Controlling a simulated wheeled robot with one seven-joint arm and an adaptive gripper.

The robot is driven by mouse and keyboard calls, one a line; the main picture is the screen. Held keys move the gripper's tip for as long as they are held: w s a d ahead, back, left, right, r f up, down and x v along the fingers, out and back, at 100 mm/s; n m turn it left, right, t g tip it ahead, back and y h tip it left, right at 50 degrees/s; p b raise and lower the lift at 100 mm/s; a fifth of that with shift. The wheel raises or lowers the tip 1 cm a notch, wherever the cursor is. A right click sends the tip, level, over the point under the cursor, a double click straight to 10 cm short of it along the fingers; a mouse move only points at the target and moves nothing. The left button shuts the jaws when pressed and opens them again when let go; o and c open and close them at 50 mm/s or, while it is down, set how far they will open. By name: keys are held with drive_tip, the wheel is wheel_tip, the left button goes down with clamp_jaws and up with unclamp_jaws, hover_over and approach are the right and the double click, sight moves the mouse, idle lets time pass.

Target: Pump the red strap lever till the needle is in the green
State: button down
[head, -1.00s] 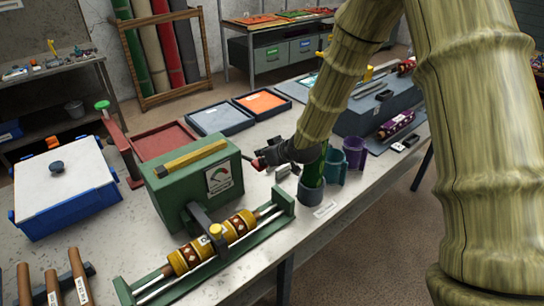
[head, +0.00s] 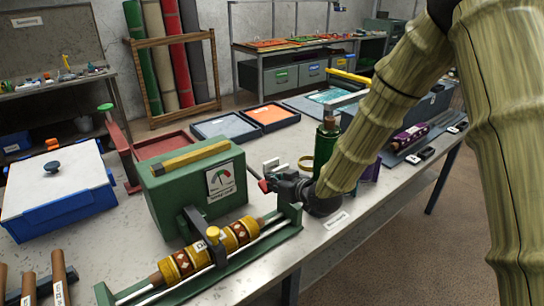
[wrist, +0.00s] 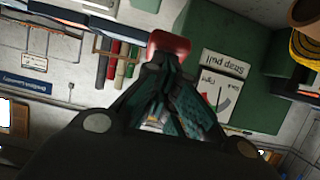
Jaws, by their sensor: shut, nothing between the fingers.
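The green strap machine (head: 170,205) stands on the workbench with a yellow bar on top. Its gauge (head: 221,180), labelled "Strap pull", has a coloured arc; it also shows in the wrist view (wrist: 218,98). I cannot read the needle surely. The red lever grip (head: 263,185) stands out at the machine's right on a thin dark rod. In the wrist view the red grip (wrist: 168,43) lies just at my fingertips. My gripper (head: 272,182) is shut and empty beside the grip; I cannot tell whether they touch. A patterned yellow roller (head: 185,265) sits in front of the machine.
A green cylinder (head: 325,148) in a holder stands close behind my gripper. A red lever with a green knob (head: 105,107) and a blue box with a white lid (head: 55,185) are at the left. Shallow trays (head: 225,127) lie behind. The bench's front edge is near my arm.

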drive_tip(key=shift+s+f, duration=0.1)
drive_tip(key=shift+f, duration=0.35)
drive_tip(key=shift+s+f+b, duration=0.15)
drive_tip(key=shift+f+b, duration=0.05)
drive_tip(key=shift+b, duration=0.1)
drive_tip(key=shift+d+r+p, duration=0.15)
drive_tip(key=shift+r+p, duration=0.2)
drive_tip(key=shift+r, duration=0.05)
drive_tip(key=r+v, duration=0.1)
drive_tip(key=v, duration=1.1)
drive_tip(key=shift+r+b, duration=0.35)
drive_tip(key=shift+b, duration=0.1)
